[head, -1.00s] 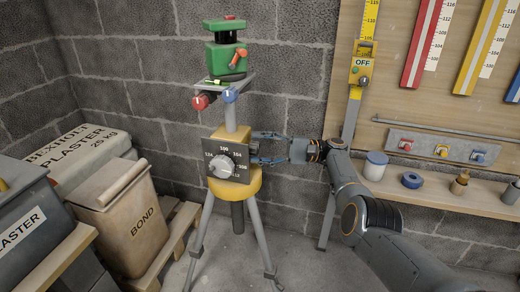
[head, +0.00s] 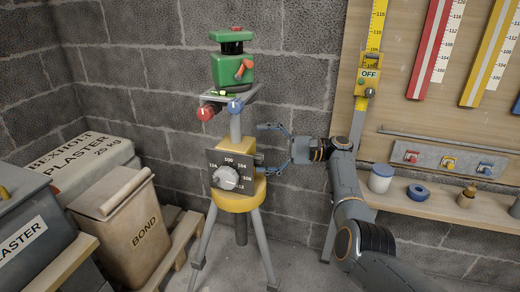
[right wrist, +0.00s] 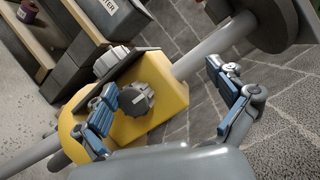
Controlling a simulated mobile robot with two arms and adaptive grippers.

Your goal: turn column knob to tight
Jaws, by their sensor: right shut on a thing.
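The yellow column box (head: 240,201) on the tripod has a dark scale plate with a big pale dial (head: 225,177) on its front. A grey side knob (right wrist: 136,99) with a pale mark sits on the box's side, facing my right wrist camera. In the head view it is small and dark (head: 259,159). My right gripper (head: 268,149) is beside that side knob, its fingers spread wide apart. In the right wrist view the gripper (right wrist: 168,98) has its left finger close by the knob and its right finger well clear. I cannot tell whether the left finger touches. My left gripper is not in view.
A green instrument (head: 232,68) tops the column above red (head: 206,113) and blue (head: 235,106) knobs. A wooden shelf (head: 440,205) with small items is at the right.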

